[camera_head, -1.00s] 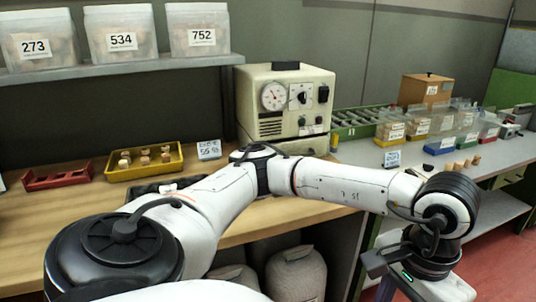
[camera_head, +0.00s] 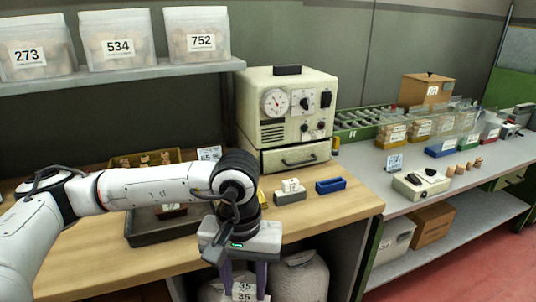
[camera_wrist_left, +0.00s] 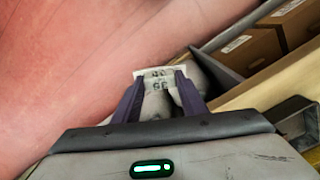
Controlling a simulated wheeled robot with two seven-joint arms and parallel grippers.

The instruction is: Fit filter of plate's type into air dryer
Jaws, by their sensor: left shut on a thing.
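The air dryer (camera_head: 288,98) is a cream machine with a gauge and knobs at the back of the wooden bench, a handled drawer front (camera_head: 297,155) at its base. My left gripper (camera_head: 243,284) points down in front of the bench edge, below and left of the dryer. It is shut on a small white piece (camera_head: 244,291) with dark printed figures, probably a filter. The piece also shows between the purple fingertips (camera_wrist_left: 160,94) in the left wrist view (camera_wrist_left: 158,73). A grey block with a white numbered plate (camera_head: 290,187) stands before the dryer. My right gripper is out of view.
A blue tray (camera_head: 330,185) lies right of the block. A dark tray (camera_head: 140,233) and a yellow tray (camera_head: 120,163) are at left, partly behind my arm. A small cream box (camera_head: 421,184) sits on the right counter. Sacks (camera_head: 300,278) stand under the bench.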

